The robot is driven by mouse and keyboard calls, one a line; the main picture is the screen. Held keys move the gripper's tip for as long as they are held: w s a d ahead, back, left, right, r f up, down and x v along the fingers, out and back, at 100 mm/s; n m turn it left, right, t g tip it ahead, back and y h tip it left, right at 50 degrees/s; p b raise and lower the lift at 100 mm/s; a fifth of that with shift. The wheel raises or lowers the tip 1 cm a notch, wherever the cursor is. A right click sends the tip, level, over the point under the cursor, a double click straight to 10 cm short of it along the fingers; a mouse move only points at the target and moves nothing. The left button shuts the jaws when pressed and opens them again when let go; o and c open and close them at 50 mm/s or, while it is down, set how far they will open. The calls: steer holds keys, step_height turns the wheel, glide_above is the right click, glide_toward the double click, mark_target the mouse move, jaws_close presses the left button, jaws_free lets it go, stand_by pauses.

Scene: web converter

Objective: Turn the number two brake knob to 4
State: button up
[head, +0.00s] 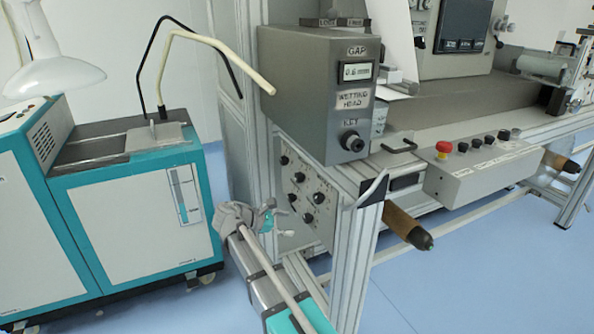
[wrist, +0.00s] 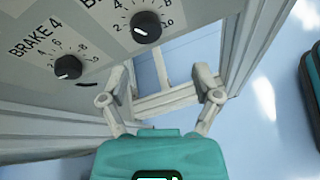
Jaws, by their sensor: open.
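A grey panel (head: 306,188) with several black brake knobs is on the machine's lower left side in the head view. Its labels are too small to read there, so I cannot tell which knob is number two. The wrist view shows a black knob (wrist: 68,66) labelled BRAKE 4. A second black knob (wrist: 146,27) is up and right of it, its label cut off; its white mark points lower left, near 2. My gripper (wrist: 158,74) is open and empty, its fingers below and right of that knob, apparently touching neither knob.
A grey control box (head: 315,95) overhangs the panel. A teal and white cabinet (head: 130,220) stands left. Frame posts (head: 357,255) stand close to my arm. Blue floor is open at front right.

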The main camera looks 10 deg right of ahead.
mark_target(296, 178)
steer(key=w+a+r+n+t+h+p, duration=0.2)
steer(key=w+a+r+n+h, duration=0.2)
steer(key=a+r, duration=0.4)
step_height(296, 178, up, 3)
steer(key=shift+a+f+n+p, duration=0.2)
steer(key=shift+a+n+p, duration=0.15)
steer(key=shift+a+n, duration=0.05)
steer(key=shift+w+d, duration=0.15)
steer(key=x, duration=1.3)
steer(key=shift+w+d, duration=0.15)
steer(key=shift+d, duration=0.05)
steer(key=shift+c, duration=0.3)
jaws_close()
